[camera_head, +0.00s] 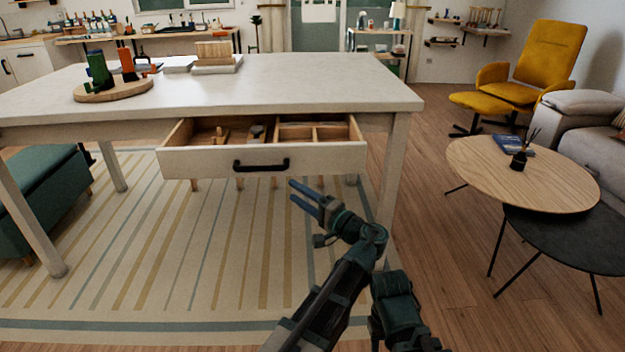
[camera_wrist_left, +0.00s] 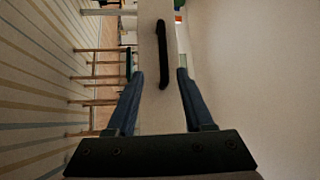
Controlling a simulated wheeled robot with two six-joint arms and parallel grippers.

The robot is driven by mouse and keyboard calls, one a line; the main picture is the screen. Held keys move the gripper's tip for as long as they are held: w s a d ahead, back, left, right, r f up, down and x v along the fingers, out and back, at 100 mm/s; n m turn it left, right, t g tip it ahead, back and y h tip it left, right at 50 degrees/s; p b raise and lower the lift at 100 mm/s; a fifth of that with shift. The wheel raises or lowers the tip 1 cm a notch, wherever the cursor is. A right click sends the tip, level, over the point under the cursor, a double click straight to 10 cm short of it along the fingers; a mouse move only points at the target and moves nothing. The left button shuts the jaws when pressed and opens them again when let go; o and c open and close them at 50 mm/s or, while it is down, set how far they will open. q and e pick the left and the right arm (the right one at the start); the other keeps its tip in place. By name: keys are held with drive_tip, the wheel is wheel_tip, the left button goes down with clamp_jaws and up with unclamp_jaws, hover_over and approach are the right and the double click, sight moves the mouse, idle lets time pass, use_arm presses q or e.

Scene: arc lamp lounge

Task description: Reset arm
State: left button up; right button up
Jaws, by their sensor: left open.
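My left arm rises from the bottom middle of the head view. Its gripper (camera_head: 305,192) is in front of and below the pulled-out drawer (camera_head: 330,160), near the drawer's right half, apart from it. In the left wrist view the two blue fingers of this gripper (camera_wrist_left: 160,75) stand apart with nothing held between them. The black drawer handle (camera_wrist_left: 162,55) shows beyond and between the fingertips; it also shows on the drawer front in the head view (camera_head: 261,165). My right gripper is not in view.
The white table (camera_head: 300,80) holds a round wooden board (camera_head: 115,90) with green and orange items. The open drawer has wooden dividers. A table leg (camera_head: 393,165) stands right of the gripper. A round wooden coffee table (camera_head: 560,175) stands at the right, with free floor between.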

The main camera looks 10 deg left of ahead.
use_arm(q)
drive_tip(key=s+a+f+n+g+h, duration=0.2)
drive_tip(key=s+f+g+h, duration=0.3)
drive_tip(key=f, duration=0.6)
drive_tip(key=s+a+f+n+g+h, duration=0.1)
drive_tip(key=s+a+f+g+h, duration=0.1)
drive_tip(key=s+f+h, duration=0.65)
drive_tip(key=s+d+f+m+g+h, duration=0.1)
drive_tip(key=s+d+f, duration=0.25)
drive_tip(key=d, duration=0.55)
drive_tip(key=s+d+f+m+g+h, duration=0.1)
drive_tip(key=s+d+f+m+h, duration=0.1)
drive_tip(key=s+d, duration=0.45)
wheel_tip(320, 180, up, 34)
drive_tip(key=w+d+p, duration=0.1)
drive_tip(key=d+p, duration=0.1)
drive_tip(key=p, duration=3.1)
drive_tip(key=shift+d+r+p, duration=0.15)
drive_tip(key=shift+d+p, duration=0.1)
drive_tip(key=shift+p, duration=0.15)
